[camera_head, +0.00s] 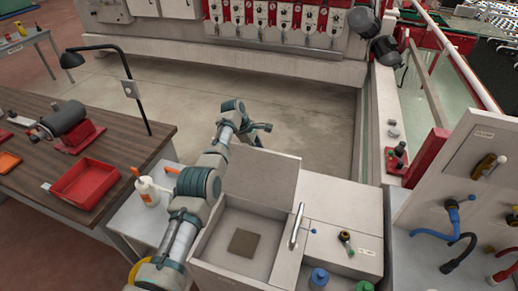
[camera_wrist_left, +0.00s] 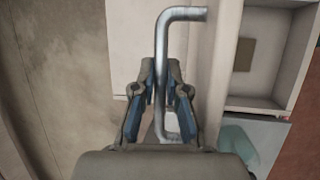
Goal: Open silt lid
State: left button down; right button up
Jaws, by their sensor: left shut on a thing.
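The silt lid (camera_head: 262,178) is a pale flat panel standing raised at the far side of an open pale bin (camera_head: 205,258). A brown square patch (camera_head: 244,243) lies on the bin floor; it also shows in the left wrist view (camera_wrist_left: 245,54). My left gripper (camera_head: 262,128) is beyond the lid's upper left edge. In the left wrist view, my left gripper (camera_wrist_left: 168,95) is shut on a bent silver bar handle (camera_wrist_left: 184,14). Where this handle joins the lid is hidden in the head view. My right gripper is not in view.
A silver bar (camera_head: 297,226) stands at the bin's right, beside a pale cabinet top (camera_head: 345,205) with a small valve (camera_head: 346,240) and blue caps. A white bottle (camera_head: 147,191) stands on a side table at left. Open floor (camera_head: 300,120) lies beyond the lid.

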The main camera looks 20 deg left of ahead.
pick_arm(q)
jog(key=shift+w, duration=0.15)
jog(key=c, duration=1.5)
grip_release()
jog(key=shift+w+d+f, duration=0.1)
jog(key=shift+w+f, duration=0.05)
jog(key=shift+w, duration=0.25)
jog(key=shift+s, duration=0.15)
jog(key=v, duration=1.2)
